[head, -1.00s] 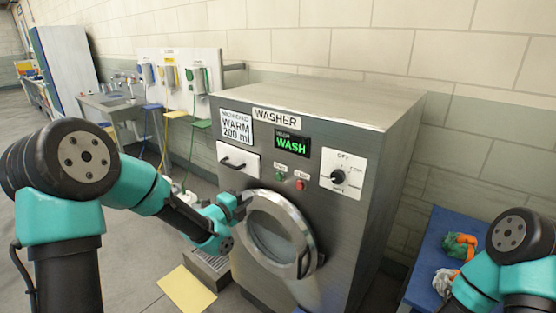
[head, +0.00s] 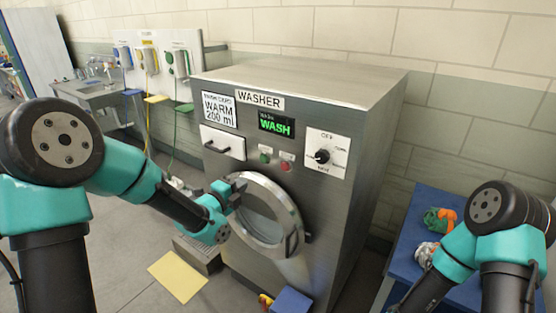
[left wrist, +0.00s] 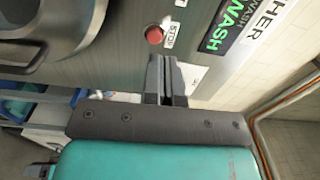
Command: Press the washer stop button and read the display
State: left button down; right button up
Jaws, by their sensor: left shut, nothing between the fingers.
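The steel washer (head: 335,170) stands in the middle of the head view. Its green-lit display (head: 276,125) reads WASH and also shows in the left wrist view (left wrist: 224,28). The red stop button (head: 286,166) sits below the display, right of a green button (head: 266,157). My left gripper (head: 240,188) is shut and empty, in front of the upper left of the round door (head: 292,195). In the left wrist view its fingertips (left wrist: 163,60) appear just below the red stop button (left wrist: 154,35), beside its STOP label; contact is not visible. My right gripper is out of view.
A dial (head: 322,156) is right of the buttons and a drawer (head: 223,142) left. A yellow mat (head: 177,277) lies on the floor. A blue table (head: 408,268) with cloths stands right. A blue object (head: 292,301) is below the door.

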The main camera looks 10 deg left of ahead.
aim_at(283, 167)
pick_arm(q)
jog(key=s+d, duration=0.1)
jog(key=d, duration=0.1)
jog(key=s+d, duration=0.2)
jog(key=shift+s+d, duration=0.1)
jog(key=shift+d, duration=0.1)
jog(key=x, duration=1.3)
jog(key=shift+w+d, duration=0.2)
jog(key=shift+w, duration=0.25)
jog(key=shift+w+d, duration=0.1)
